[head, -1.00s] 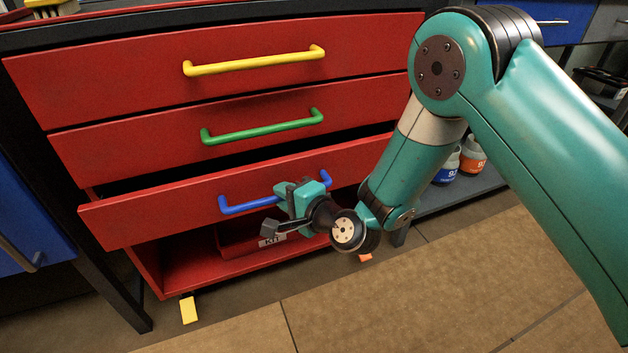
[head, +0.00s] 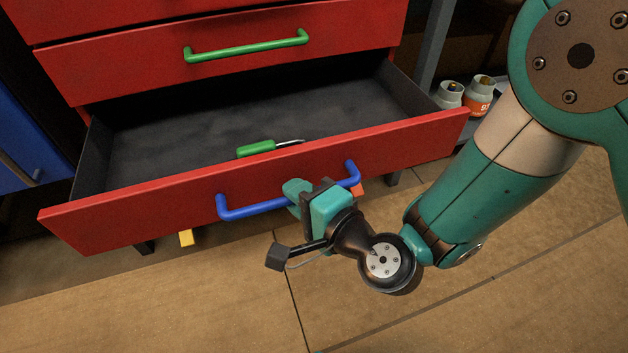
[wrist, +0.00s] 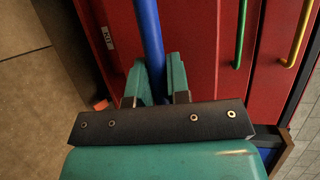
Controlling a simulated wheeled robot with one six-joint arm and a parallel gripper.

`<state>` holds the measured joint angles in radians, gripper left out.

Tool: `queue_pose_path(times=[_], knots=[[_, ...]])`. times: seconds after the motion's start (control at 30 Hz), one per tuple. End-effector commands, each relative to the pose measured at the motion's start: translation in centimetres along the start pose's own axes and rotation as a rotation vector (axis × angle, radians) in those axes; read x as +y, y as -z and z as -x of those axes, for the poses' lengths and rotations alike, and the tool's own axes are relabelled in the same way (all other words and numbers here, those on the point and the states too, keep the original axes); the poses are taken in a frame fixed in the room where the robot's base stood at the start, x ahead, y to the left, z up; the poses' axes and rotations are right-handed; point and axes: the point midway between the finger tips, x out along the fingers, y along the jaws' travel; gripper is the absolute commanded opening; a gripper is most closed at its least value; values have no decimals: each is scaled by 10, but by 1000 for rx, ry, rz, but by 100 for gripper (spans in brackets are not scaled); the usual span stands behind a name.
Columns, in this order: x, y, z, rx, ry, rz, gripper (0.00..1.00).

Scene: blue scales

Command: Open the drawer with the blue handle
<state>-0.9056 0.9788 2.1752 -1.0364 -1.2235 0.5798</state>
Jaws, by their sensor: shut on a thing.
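The drawer with the blue handle (head: 240,211) is pulled well out of the red cabinet. Its red front (head: 120,215) and dark, mostly bare inside (head: 180,130) show in the head view. My gripper (head: 300,194) is shut on the blue handle, right of its middle. In the wrist view the fingers (wrist: 155,92) sit on both sides of the blue bar (wrist: 150,40). The fingers partly hide the bar. A green-handled tool (head: 256,148) with a thin metal end lies inside the drawer near its front.
The drawer with the green handle (head: 250,46) above is shut. A blue cabinet (head: 30,140) is at the left.

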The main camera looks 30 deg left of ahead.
Motion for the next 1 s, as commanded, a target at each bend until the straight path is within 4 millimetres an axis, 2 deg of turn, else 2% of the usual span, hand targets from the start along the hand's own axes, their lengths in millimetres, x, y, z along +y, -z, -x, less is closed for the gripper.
queue_pose_path(times=[0.1, 0.47, 0.5, 0.6, 1.0], knots=[[3, -9, 2, -18, -6, 0, 0], [2, -10, 2, -17, -6, 1, 0], [2, -9, 2, -16, -6, 0, 21], [2, -9, 2, -15, -5, 0, 42], [1, -8, 2, -12, -2, 1, 42]])
